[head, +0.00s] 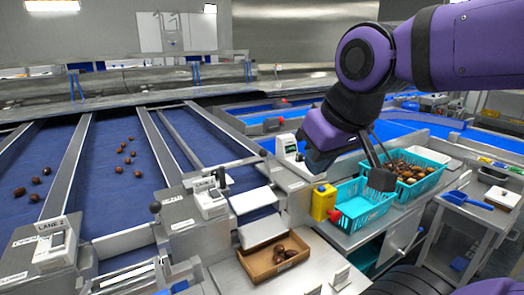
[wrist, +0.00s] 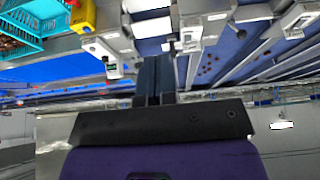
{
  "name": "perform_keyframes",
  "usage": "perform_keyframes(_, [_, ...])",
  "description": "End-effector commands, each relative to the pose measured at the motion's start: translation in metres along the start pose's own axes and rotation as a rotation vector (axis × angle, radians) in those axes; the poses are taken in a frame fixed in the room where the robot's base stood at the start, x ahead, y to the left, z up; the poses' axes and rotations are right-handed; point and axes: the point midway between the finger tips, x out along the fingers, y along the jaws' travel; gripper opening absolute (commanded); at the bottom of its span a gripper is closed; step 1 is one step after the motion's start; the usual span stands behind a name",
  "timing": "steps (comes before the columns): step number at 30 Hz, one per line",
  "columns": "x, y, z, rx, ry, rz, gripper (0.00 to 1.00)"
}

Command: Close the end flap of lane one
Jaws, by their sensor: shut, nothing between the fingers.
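The lane at the centre, by a labelled box (head: 210,198) that seems to read lane 1, runs down to the end frames. Two white plates lie near its end: an upper one (head: 252,199) and a lower one (head: 263,231) above a cardboard tray. I cannot tell for sure which is the end flap. White plates also show at the top of the wrist view (wrist: 152,27). My gripper (head: 380,178) is shut and empty, to the right of the plates, over the teal baskets. It also shows in the wrist view (wrist: 153,75), touching nothing visible.
The lane 2 box (head: 55,246) is at left.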

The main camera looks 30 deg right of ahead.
Motion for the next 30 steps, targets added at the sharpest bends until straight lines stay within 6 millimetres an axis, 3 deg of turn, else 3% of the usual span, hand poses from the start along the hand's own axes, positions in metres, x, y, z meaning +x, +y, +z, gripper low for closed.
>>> perform_keyframes(1, [0.000,0.000,0.000,0.000,0.000,0.000,0.07])
perform_keyframes(8, [-0.001,0.003,-0.021,0.010,-0.024,0.005,0.60])
perform_keyframes(20, [0.015,0.023,-0.121,0.063,-0.127,0.032,0.60])
perform_keyframes(30, [0.055,0.049,-0.202,0.108,-0.218,0.062,0.60])
